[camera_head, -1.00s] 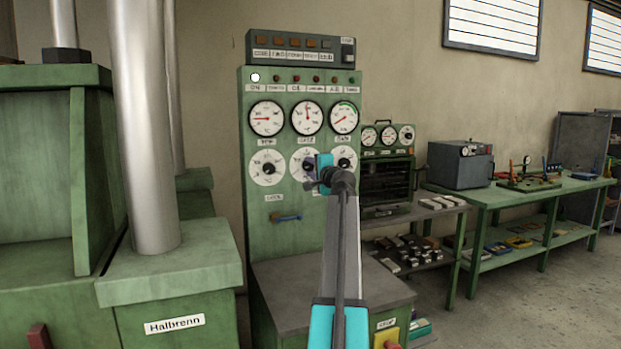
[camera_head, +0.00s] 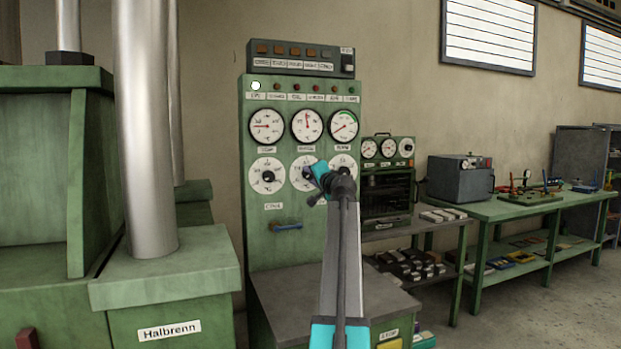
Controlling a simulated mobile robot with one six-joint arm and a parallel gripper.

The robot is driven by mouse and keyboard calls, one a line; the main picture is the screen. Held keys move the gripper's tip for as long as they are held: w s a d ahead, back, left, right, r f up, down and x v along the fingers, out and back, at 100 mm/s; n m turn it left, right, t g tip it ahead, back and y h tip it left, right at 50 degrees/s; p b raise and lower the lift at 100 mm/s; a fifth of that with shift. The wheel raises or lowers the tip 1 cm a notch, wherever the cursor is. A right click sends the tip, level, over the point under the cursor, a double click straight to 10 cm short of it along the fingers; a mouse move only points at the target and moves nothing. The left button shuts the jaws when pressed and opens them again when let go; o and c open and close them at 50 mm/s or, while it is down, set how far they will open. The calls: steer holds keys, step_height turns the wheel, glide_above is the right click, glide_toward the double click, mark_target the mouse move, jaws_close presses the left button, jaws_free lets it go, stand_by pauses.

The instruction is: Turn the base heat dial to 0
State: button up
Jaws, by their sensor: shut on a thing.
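A green control panel (camera_head: 256,225) carries a row of white dials under a row of gauges. The left dial (camera_head: 267,175) is in plain view with a black knob. The middle dial (camera_head: 300,165) is partly covered by my gripper (camera_head: 313,180). The right dial (camera_head: 344,161) is partly covered by my wrist. My gripper is shut at the middle dial's knob, tilted to the left. The knob and its pointer are mostly hidden. The labels are too blurred to tell which dial is the base heat dial.
A blue handle (camera_head: 287,227) sits below the dials. A grey-topped green ledge (camera_head: 275,300) stands below the panel. A large metal pipe (camera_head: 148,130) rises at left. A green bench (camera_head: 525,206) with a grey box (camera_head: 459,178) stands at right.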

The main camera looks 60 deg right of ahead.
steer(key=shift+w+r, duration=0.1)
steer(key=shift+r, duration=0.15)
steer(key=o, duration=0.9)
steer(key=shift+o, duration=0.7)
steer(key=shift+f, duration=0.15)
steer(key=v, duration=1.4)
